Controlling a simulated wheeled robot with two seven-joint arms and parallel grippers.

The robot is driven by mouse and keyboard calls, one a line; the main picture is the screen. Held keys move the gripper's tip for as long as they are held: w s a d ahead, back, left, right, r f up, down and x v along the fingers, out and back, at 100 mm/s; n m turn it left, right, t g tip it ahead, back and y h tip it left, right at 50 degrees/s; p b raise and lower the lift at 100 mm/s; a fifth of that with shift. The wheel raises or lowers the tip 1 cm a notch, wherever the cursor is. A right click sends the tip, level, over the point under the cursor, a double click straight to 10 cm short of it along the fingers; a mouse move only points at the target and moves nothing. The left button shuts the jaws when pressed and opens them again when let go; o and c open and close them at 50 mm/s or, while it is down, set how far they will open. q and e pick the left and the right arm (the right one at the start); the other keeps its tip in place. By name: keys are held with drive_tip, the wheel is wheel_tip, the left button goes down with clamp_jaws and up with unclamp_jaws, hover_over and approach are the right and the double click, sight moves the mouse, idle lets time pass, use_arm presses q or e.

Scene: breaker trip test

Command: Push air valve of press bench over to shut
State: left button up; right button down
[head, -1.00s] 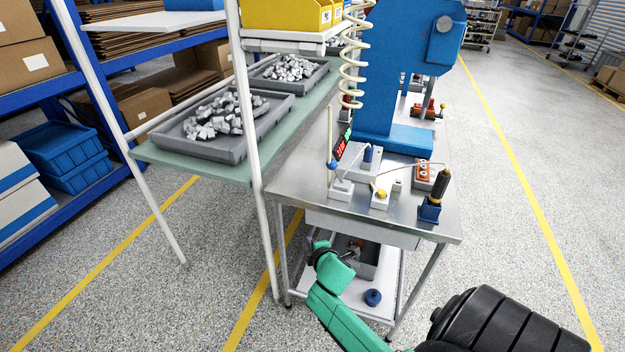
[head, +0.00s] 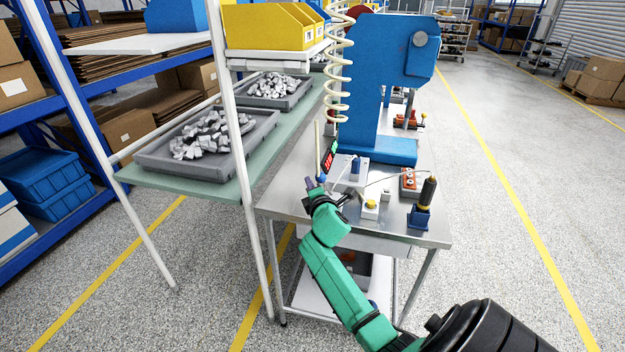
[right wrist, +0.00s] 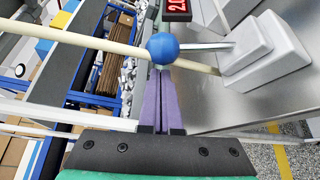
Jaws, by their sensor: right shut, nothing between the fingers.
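The air valve (right wrist: 262,52) is a white stepped block on the steel press bench (head: 285,190). Its metal lever ends in a blue ball knob (right wrist: 163,47). In the right wrist view the lever points left from the block. My right gripper (head: 314,184) is over the left part of the bench top, with its purple fingers shut together and empty. In the right wrist view the closed fingertips (right wrist: 160,72) are right at the blue knob; I cannot tell whether they touch it. In the head view my gripper hides most of the valve. My left gripper is not in view.
A cream pipe (right wrist: 90,40) passes close behind the knob, and a red digital display (right wrist: 177,7) is near it. A yellow button box (head: 370,209), a blue-based handle (head: 420,217) and the blue press (head: 362,95) stand on the bench. A white rack post (head: 236,130) is left.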

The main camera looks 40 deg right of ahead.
drive_tip(key=shift+s+d+r, duration=0.2)
drive_tip(key=shift+s, duration=0.2)
drive_tip(key=shift+w, duration=0.1)
drive_tip(key=shift+s+d+r+b, duration=0.1)
drive_tip(key=shift+s+b, duration=0.1)
drive_tip(key=shift+b, duration=0.2)
drive_tip(key=shift+s+d+r+m+t+b, duration=0.1)
drive_tip(key=shift+m+t+b, duration=0.2)
drive_tip(key=shift+m+b, duration=0.2)
drive_tip(key=s+d+r+m+t+h+b, duration=0.1)
drive_tip(key=s+d+m+t+h+b, duration=0.2)
drive_tip(key=s+m+b, duration=0.3)
drive_tip(key=shift+d+m+h+b, duration=0.65)
drive_tip(key=shift+m+b, duration=1.85)
drive_tip(key=shift+b, duration=1.8)
